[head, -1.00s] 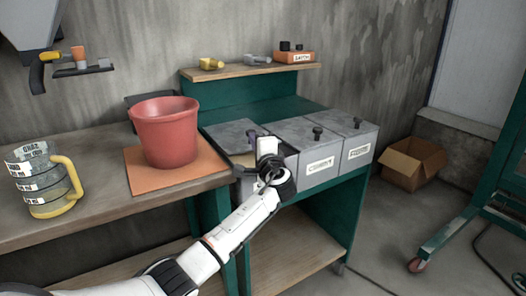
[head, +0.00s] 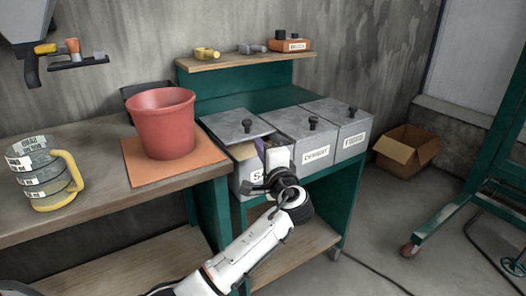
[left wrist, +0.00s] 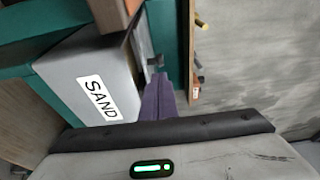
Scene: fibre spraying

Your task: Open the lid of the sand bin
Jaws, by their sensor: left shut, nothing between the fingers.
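The sand bin (head: 247,180) is the leftmost of the grey bins on the green bench; its label is partly hidden by my left arm. Its grey lid (head: 225,124), with a dark knob (head: 248,126), sits back from the front edge, and a gap with tan contents shows below it. My left gripper (head: 261,146) has its purple fingers at the front right of this gap, below the knob and apart from it. In the left wrist view the shut, empty fingers (left wrist: 157,88) are beside the bin's SAND face (left wrist: 95,80). My right gripper is not in view.
The cement bin (head: 316,160) and another lidded bin (head: 350,140) stand to the right. A red bucket (head: 163,125) on an orange board and a measuring jug (head: 45,175) stand on the left table. A shelf (head: 248,62) is behind. A cardboard box (head: 405,152) lies on the floor.

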